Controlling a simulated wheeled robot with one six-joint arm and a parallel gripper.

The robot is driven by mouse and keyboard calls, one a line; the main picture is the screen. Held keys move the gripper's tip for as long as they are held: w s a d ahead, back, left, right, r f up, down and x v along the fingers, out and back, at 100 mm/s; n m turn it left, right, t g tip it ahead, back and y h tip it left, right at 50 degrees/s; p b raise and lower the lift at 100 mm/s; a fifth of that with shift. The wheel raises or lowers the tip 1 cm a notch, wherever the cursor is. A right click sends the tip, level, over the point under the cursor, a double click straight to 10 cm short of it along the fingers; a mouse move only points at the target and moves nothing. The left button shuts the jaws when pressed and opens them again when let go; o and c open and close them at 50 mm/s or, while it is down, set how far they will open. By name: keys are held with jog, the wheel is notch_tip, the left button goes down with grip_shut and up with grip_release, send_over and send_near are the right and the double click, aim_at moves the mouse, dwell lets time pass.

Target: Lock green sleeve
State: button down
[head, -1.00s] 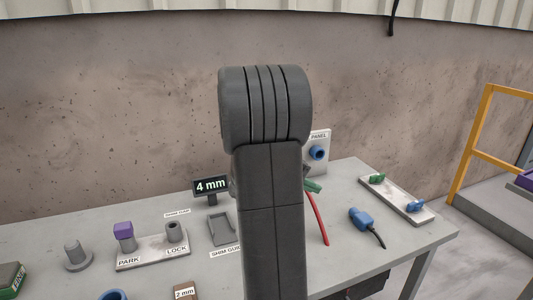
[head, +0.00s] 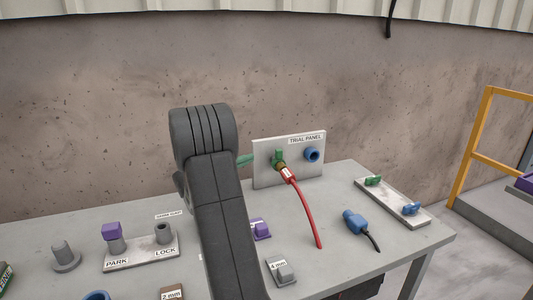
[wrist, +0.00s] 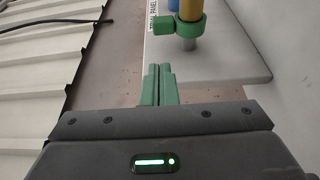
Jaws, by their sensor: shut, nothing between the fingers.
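The green sleeve (head: 279,157) is on the left socket of the white trial panel (head: 262,177), with the red cable's plug (head: 288,174) at it. In the wrist view the sleeve (wrist: 188,27) is a green ring around a yellow and grey cylinder, its tab pointing left in the picture. My gripper (head: 247,160) has green fingers, just left of the sleeve in the head view. In the wrist view the gripper (wrist: 158,82) is shut and empty, with a gap between its tips and the sleeve. I cannot tell if the sleeve is locked.
A blue socket (head: 312,155) is right of the sleeve. The red cable (head: 309,214) hangs to the table. A blue plug (head: 356,221), a tray (head: 391,200) with green and blue parts, a 4 mm block (head: 281,270) and the PARK/LOCK base (head: 145,257) stand around.

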aim_at(276, 154)
jog(key=p+x, duration=0.2)
jog(key=x, duration=0.8)
jog(key=shift+s+f, duration=0.1)
jog(key=shift+s+d+b, duration=0.25)
jog(key=shift+s+b, duration=0.35)
jog(key=shift+b, duration=0.35)
jog(key=shift+s+d+b, duration=0.3)
jog(key=shift+s+b, duration=0.3)
jog(key=shift+b, duration=0.35)
jog(key=shift+a+f, duration=0.1)
